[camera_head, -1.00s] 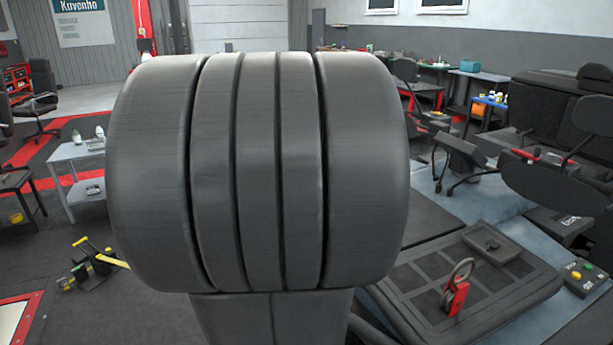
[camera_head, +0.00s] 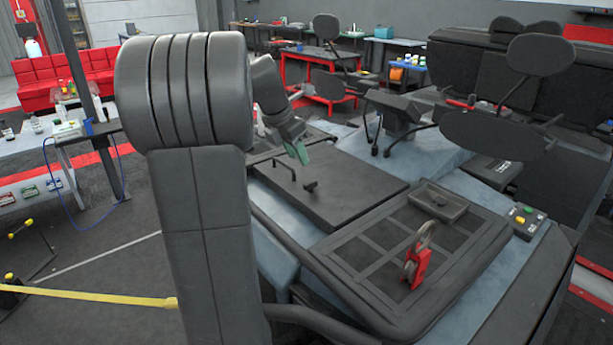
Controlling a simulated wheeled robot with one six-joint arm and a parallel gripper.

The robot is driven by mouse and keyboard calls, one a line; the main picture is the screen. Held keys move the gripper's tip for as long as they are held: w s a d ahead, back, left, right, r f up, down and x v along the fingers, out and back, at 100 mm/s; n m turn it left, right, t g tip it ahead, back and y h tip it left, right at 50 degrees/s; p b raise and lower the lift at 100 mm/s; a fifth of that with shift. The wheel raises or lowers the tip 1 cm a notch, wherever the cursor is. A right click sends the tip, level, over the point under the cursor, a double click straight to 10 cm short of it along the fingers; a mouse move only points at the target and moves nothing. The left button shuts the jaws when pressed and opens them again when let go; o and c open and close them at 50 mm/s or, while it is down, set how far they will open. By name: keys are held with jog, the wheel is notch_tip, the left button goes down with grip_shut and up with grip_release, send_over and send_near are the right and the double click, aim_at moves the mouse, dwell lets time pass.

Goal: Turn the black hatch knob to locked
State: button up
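A small black knob (camera_head: 311,186) stands on the flat dark hatch panel (camera_head: 350,193) in the middle of the head view. It is small in the picture, and I cannot read its turn position or any lock mark. A thin bent black handle (camera_head: 284,168) is on the same panel, left of the knob. My gripper (camera_head: 303,154) points down behind the knob and handle in the picture, with a green fingertip showing. It looks apart from the knob. Whether its fingers are open or shut does not show.
A gridded dark tray (camera_head: 354,249) in front holds a red clamp-like part (camera_head: 416,262) and a small dish (camera_head: 441,201). A button box (camera_head: 524,220) is at the right. A seat with dark pads (camera_head: 502,134) stands behind. A yellow strap (camera_head: 100,296) stretches low at left.

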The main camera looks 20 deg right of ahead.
aim_at(310, 183)
jog(key=x, duration=0.9)
jog(key=shift+f+b, duration=0.3)
jog(key=shift+f, duration=0.05)
jog(key=shift+c, duration=0.3)
grip_shut()
